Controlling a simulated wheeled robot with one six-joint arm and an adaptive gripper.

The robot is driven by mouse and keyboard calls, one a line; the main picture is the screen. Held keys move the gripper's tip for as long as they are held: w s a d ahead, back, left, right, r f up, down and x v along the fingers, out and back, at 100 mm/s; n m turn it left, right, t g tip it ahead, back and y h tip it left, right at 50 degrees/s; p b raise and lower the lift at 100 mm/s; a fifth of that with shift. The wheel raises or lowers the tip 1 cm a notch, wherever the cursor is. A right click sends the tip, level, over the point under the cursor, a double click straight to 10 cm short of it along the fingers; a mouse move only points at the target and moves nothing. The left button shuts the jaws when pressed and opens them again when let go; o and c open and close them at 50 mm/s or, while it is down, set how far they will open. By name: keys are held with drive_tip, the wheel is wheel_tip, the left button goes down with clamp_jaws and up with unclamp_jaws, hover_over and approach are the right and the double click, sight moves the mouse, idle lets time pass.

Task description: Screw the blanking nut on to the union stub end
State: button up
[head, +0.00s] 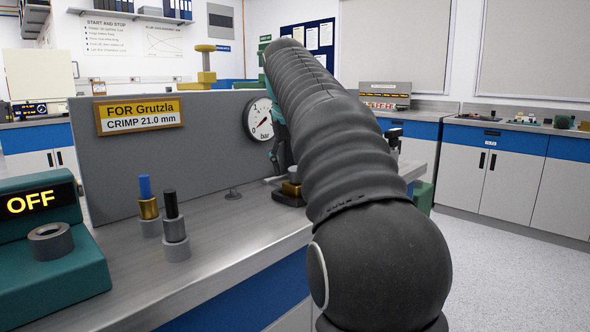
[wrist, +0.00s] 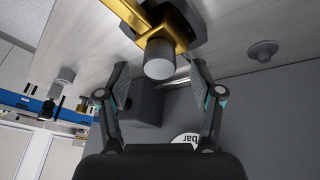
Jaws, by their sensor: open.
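My gripper (wrist: 160,70) is open in the wrist view, one finger on each side of a short grey cylinder (wrist: 160,62) with a pale round end. I see gaps between the cylinder and both fingers. A gold fitting (wrist: 152,22) on a dark base sits behind the cylinder. I cannot tell whether the cylinder is the blanking nut or the stub end. In the head view my arm hides most of my gripper; teal finger parts show beside the gauge. The gold fitting (head: 291,188) on its dark base stands below, partly covered.
A grey panel with a pressure gauge (head: 261,121) and a sign (head: 139,114) stands behind the steel bench. Bench between posts and fitting is mostly clear.

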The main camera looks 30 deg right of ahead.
drive_tip(key=shift+x, duration=1)
clamp_jaws()
drive_tip(key=shift+w+d+g+y, duration=0.2)
drive_tip(key=shift+g+y, duration=0.2)
drive_tip(key=shift+y, duration=0.1)
drive_tip(key=shift+g+y, duration=0.3)
drive_tip(key=shift+y, duration=0.1)
